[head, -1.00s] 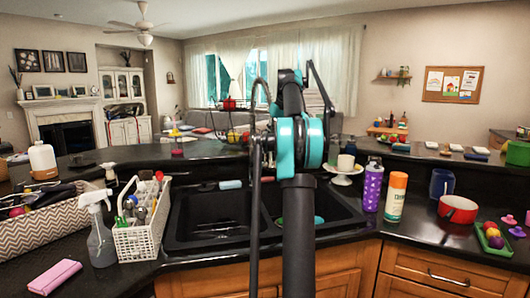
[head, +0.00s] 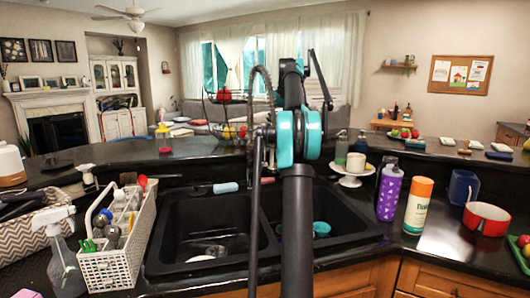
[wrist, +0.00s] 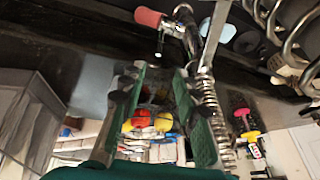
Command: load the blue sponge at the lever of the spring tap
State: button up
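A light-blue block with a white end, likely the blue sponge (head: 225,187), lies on the counter strip behind the left basin. A pale blue patch left of my fingers in the wrist view may be the same block; I cannot be sure. The spring tap (head: 257,100) rises just left of my arm in the head view. In the wrist view its metal spring (wrist: 206,100) runs close to the right finger, and a red-tipped part, perhaps its lever (wrist: 148,18), lies above. My gripper (wrist: 157,75) is open with nothing between its green fingers; my arm hides it in the head view.
The black double sink (head: 155,240) holds a dish at left and a teal item (head: 321,228) at right. A white caddy (head: 115,265) and spray bottle (head: 65,262) stand left. A purple bottle (head: 389,193), orange-capped can (head: 418,205) and red pot (head: 487,219) stand right.

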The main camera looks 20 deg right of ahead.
aim_at(265, 151)
jog(key=x, duration=1.6)
jog(key=shift+a, duration=0.1)
grip_shut()
